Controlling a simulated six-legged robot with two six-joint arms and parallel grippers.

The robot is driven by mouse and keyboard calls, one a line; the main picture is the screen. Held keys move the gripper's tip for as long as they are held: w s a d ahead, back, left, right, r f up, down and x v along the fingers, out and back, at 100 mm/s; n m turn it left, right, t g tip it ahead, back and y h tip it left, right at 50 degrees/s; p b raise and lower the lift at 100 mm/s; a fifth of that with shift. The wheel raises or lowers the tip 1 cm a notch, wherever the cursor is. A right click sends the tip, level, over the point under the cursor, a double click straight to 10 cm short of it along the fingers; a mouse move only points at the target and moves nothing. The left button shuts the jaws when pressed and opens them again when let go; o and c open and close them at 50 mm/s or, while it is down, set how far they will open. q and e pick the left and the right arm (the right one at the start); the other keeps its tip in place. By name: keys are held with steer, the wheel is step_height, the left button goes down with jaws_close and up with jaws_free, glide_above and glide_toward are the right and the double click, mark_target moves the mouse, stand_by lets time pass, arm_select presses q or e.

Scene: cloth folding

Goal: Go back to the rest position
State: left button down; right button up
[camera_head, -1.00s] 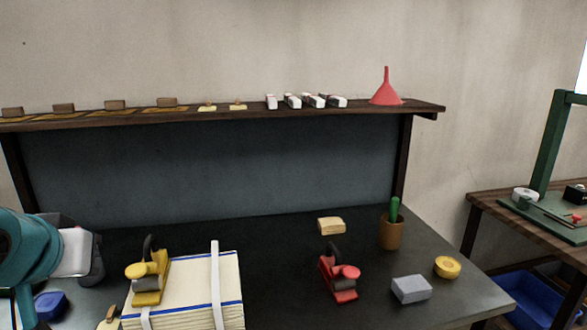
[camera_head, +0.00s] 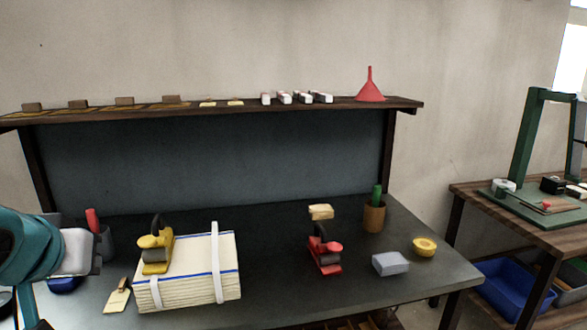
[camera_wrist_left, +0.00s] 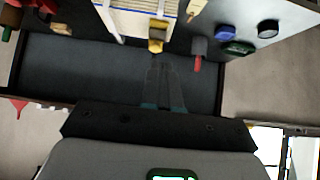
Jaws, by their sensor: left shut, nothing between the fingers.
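The left arm comes in at the left edge of the head view, with its white and dark wrist part (camera_head: 78,250) beside the bench. In the left wrist view my left gripper (camera_wrist_left: 163,70) has its dark fingers shut, with nothing held. The fingers point toward the yellow tool (camera_wrist_left: 156,36), apart from any grip on it. A folded cream cloth stack (camera_head: 195,285) with blue lines and white straps lies on the dark bench (camera_head: 275,295). The yellow tool also shows in the head view (camera_head: 157,251), at the stack's left end. My right gripper is out of view.
A red tool (camera_head: 324,254), grey block (camera_head: 391,264), yellow round piece (camera_head: 424,247), tan block (camera_head: 320,212) and potted cactus (camera_head: 374,216) stand on the bench. A shelf (camera_head: 230,112) with a red funnel (camera_head: 370,87) runs behind. A wooden side table (camera_head: 500,212) stands right.

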arm_select(q)
steer(key=w+d+f+m+g+h+p, duration=0.25)
steer(key=d+f, duration=0.35)
steer(key=f, duration=0.6)
steer(key=w+d+f+m+g+h+p, duration=0.1)
steer(key=w+d+f+g+p, duration=0.15)
steer(key=d+f, duration=0.65)
steer(key=s+f+g+h+p, duration=0.1)
steer(key=s+f, duration=0.2)
steer(key=f, duration=0.4)
steer(key=s+f+h+p, duration=0.1)
steer(key=s+f, duration=0.1)
steer(key=f, duration=0.6)
steer(key=s+d+f+n+g+p, duration=0.2)
steer(key=s+d+f+n, duration=0.1)
steer(key=s+f, duration=0.8)
steer(key=s, duration=0.5)
steer(key=shift+g+p, duration=0.3)
